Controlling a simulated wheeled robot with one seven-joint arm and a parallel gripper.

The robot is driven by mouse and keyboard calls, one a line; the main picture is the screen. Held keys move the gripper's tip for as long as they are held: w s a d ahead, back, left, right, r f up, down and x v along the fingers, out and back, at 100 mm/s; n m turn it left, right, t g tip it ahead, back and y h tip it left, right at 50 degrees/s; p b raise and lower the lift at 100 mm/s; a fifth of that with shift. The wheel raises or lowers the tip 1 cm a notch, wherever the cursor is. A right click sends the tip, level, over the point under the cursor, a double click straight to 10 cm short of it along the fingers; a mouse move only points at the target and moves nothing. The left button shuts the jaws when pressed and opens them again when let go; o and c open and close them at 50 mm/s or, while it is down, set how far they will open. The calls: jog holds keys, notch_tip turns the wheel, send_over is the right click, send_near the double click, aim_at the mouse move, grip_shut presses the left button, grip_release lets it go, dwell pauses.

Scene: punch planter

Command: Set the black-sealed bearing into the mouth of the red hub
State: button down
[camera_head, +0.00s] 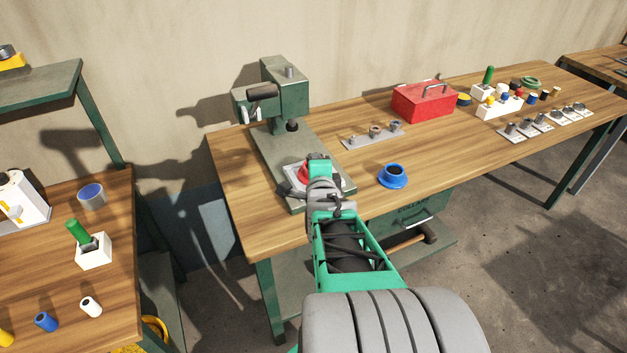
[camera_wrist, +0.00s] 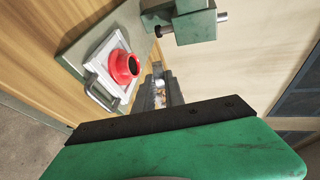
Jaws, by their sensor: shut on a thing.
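The red hub (camera_wrist: 124,67) sits in a white plate on the green press's base. Its dark round mouth is open and empty in the wrist view. In the head view my arm hides the fingertips.
The green press (camera_head: 285,95) rises behind the hub, its ram overhead. A blue flanged hub (camera_head: 393,176) stands to the right on the bench. A grey strip (camera_head: 362,140) with several metal parts and a red toolbox (camera_head: 423,103) are farther back. Bare wood lies between.

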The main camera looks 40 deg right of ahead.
jog(key=s+d+f+m+g+h+b, duration=0.2)
jog(key=s+d+f+b, duration=0.25)
jog(key=s+d, duration=0.45)
jog(key=s+d+f+m+g+h+b, duration=0.1)
jog(key=s+d+f+m+h+b, duration=0.15)
jog(key=s+d+b, duration=0.5)
jog(key=w+a+r+n+t+y, duration=0.8)
jog(key=w+a+r+n+y, duration=0.1)
jog(key=a+r, duration=0.3)
jog(key=shift+t+h, duration=0.35)
jog(key=shift+t, duration=0.05)
jog(key=w+f, duration=0.3)
jog(key=w, duration=0.1)
jog(key=w+d+f, duration=0.1)
jog(key=w+f, duration=0.2)
jog(key=w, duration=0.2)
jog(key=w+d+f, duration=0.1)
jog(key=w+f, duration=0.3)
jog(key=w, duration=0.1)
jog(key=shift+d, duration=0.25)
notch_tip(320, 180, down, 3)
jog(key=shift+w, duration=0.1)
jog(key=shift+f, duration=0.15)
jog(key=shift+f, duration=0.1)
